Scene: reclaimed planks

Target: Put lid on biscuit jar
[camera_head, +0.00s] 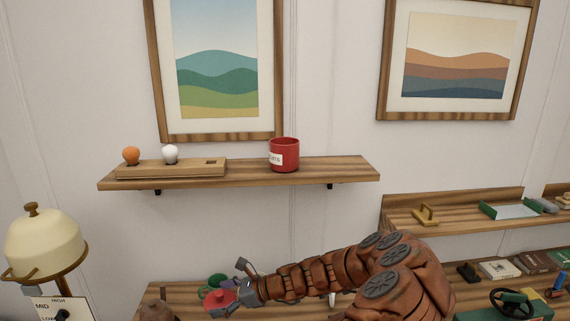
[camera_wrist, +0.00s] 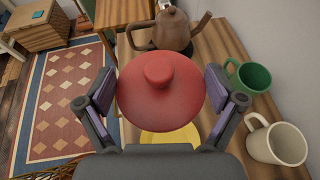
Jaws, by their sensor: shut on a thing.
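The red biscuit jar (camera_head: 284,156), with a pale label partly turned away, stands upright and uncovered on the upper wooden shelf (camera_head: 335,173). The round red lid (camera_head: 219,299) is in my gripper, low over the wooden surface below that shelf. In the wrist view, the lid (camera_wrist: 160,88) faces the camera with its knob, between the two fingers of my gripper (camera_wrist: 160,95). My gripper (camera_head: 236,286) is shut on the lid, below and left of the jar. The jar does not show in the wrist view.
On the shelf, a wooden rack (camera_head: 190,171) with an orange ball (camera_head: 131,155) and a white ball (camera_head: 170,154) stands left of the jar. A brown kettle (camera_wrist: 174,32), green mug (camera_wrist: 249,77), cream mug (camera_wrist: 278,144) and yellow plate (camera_wrist: 170,137) are near the lid.

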